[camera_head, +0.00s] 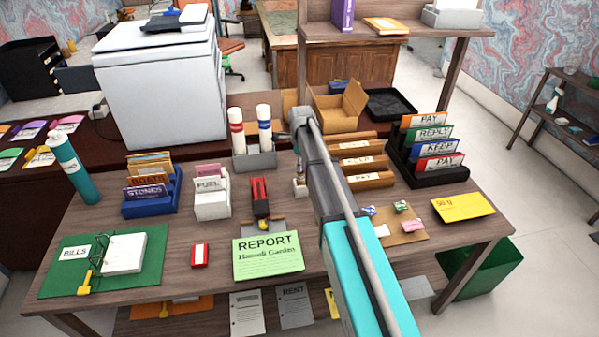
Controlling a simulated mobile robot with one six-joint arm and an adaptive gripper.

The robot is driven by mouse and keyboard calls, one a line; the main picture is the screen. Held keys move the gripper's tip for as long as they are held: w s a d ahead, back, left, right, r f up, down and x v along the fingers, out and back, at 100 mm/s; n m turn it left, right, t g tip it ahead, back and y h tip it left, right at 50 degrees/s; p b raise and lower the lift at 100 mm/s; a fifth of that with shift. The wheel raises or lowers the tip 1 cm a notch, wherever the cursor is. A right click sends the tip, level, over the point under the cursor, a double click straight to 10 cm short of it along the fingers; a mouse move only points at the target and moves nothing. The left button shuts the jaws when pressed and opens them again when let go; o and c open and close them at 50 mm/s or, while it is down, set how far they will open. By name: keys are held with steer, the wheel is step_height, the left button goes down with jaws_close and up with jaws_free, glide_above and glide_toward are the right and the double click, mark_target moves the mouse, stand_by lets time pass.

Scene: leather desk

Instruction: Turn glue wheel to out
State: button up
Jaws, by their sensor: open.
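Two upright white tubes stand in a grey holder (255,161) on the desk, left of my arm. One tube has a red band (237,131) and the other a blue band (265,130). They look like glue sticks, but no wheel or "out" mark is readable. My arm reaches from the lower right to a grey wrist beside the blue-banded tube. My gripper (299,168) hangs below the wrist, partly hidden by the arm; its fingers are small and unclear. A small white item (300,188) shows at its lower end; whether they touch cannot be told.
A red stapler-like tool (260,196) and a white file box (211,196) stand left of my arm. A green report sheet (267,257) lies in front. Wooden trays (362,162) and a black file rack (430,170) stand to the right.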

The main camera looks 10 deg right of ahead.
steer(key=shift+f+b, duration=0.75)
steer(key=shift+f, duration=0.25)
